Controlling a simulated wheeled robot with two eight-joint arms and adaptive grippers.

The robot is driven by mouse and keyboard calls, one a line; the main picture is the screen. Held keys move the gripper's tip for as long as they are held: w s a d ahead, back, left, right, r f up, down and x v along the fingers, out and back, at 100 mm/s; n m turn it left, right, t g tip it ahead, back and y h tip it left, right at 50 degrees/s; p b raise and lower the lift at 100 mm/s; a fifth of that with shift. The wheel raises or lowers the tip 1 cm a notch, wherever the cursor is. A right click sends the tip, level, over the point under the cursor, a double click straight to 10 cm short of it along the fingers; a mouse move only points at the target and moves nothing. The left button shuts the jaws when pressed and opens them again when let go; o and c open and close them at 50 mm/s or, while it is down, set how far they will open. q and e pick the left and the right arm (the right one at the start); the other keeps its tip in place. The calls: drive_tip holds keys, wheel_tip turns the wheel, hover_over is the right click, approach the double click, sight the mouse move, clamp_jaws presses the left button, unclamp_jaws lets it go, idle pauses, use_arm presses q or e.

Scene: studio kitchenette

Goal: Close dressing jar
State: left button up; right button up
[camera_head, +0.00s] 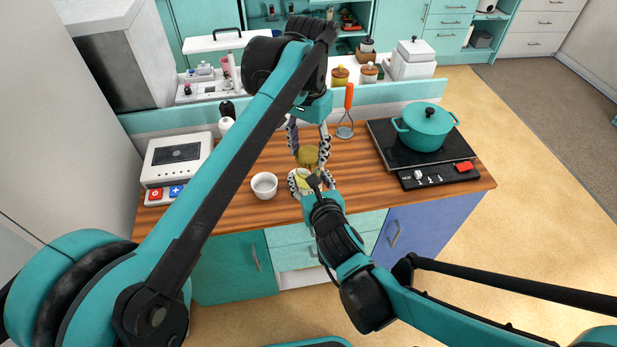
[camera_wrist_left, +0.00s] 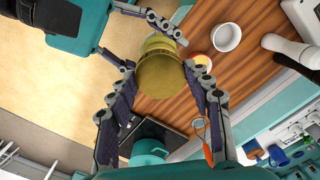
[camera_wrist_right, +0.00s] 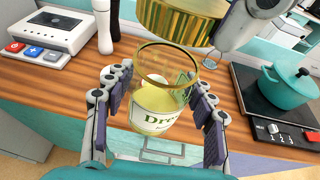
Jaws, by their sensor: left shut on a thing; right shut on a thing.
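The dressing jar (camera_wrist_right: 157,108) is clear glass with pale yellow dressing and a label reading "Dre...". My right gripper (camera_wrist_right: 160,112) is shut around its sides, holding it upright above the counter with its mouth open. It also shows in the head view (camera_head: 299,182). The gold lid (camera_wrist_right: 180,16) is in my left gripper (camera_wrist_left: 160,88), which is shut on it. In the right wrist view the lid hangs just above the jar's mouth, a little to the right, and looks apart from the rim. In the left wrist view the lid (camera_wrist_left: 160,77) hides most of the jar.
A white bowl (camera_head: 264,186) stands on the wooden counter (camera_head: 390,197), left of the jar. A masher (camera_head: 346,120) with an orange handle is behind. A teal pot (camera_head: 427,127) sits on the black cooktop (camera_head: 383,136) at right. A white appliance (camera_head: 180,158) stands at left.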

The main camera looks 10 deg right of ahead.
idle(0.7)
use_arm(q)
drive_tip(key=shift+f, duration=0.85)
drive_tip(key=shift+f, duration=0.6)
